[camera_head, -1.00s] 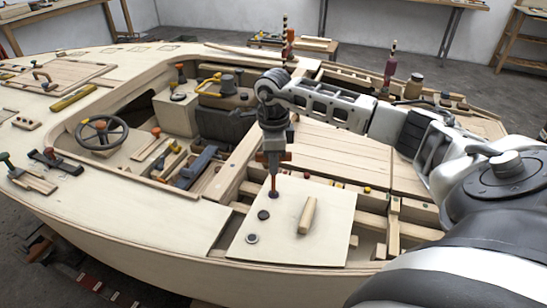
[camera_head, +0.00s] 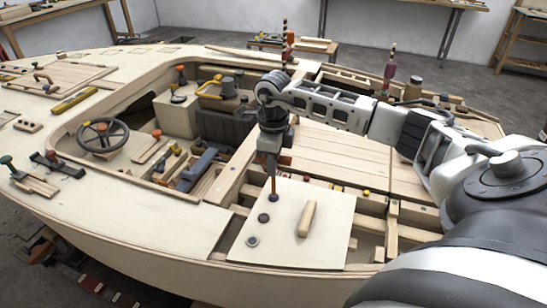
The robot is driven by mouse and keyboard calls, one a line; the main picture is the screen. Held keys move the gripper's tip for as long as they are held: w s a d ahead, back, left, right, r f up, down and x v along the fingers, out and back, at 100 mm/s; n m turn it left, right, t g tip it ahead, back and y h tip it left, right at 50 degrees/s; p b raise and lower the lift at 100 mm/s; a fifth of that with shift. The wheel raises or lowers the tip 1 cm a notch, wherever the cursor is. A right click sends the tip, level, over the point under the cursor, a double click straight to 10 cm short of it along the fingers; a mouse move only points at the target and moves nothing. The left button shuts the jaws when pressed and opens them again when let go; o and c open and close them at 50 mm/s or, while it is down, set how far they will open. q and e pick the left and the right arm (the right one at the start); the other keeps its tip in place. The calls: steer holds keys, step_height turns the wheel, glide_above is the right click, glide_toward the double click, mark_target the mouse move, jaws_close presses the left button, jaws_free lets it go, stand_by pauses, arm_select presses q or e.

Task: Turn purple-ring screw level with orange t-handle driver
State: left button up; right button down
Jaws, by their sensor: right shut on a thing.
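My right gripper (camera_head: 271,163) points down over the pale plywood panel (camera_head: 320,245) and is shut on the orange t-handle driver (camera_head: 285,160). Several dark round screw heads lie in a row on the panel. One screw (camera_head: 263,218) is near the driver's tip, and others (camera_head: 252,241) are closer to the front. My left gripper is not in view.
A wooden block (camera_head: 306,219) lies on the panel, right of the screws. Open hull framing (camera_head: 392,225) is to the right. A steering wheel (camera_head: 102,134) and a cockpit with loose tools are to the left. The side deck is partly clear.

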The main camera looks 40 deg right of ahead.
steer(key=n+b, duration=0.1)
steer(key=n, duration=0.1)
steer(key=shift+f+n, duration=0.1)
steer(key=shift+n, duration=0.2)
steer(key=shift+n+b, duration=0.4)
steer(key=shift+n, duration=0.5)
steer(key=n+b, duration=0.1)
steer(key=n, duration=0.6)
steer(key=shift+b, duration=0.4)
steer(key=n+b, duration=0.1)
steer(key=n, duration=0.4)
steer(key=n+b, duration=0.1)
steer(key=n, duration=0.5)
steer(key=shift+n, duration=0.3)
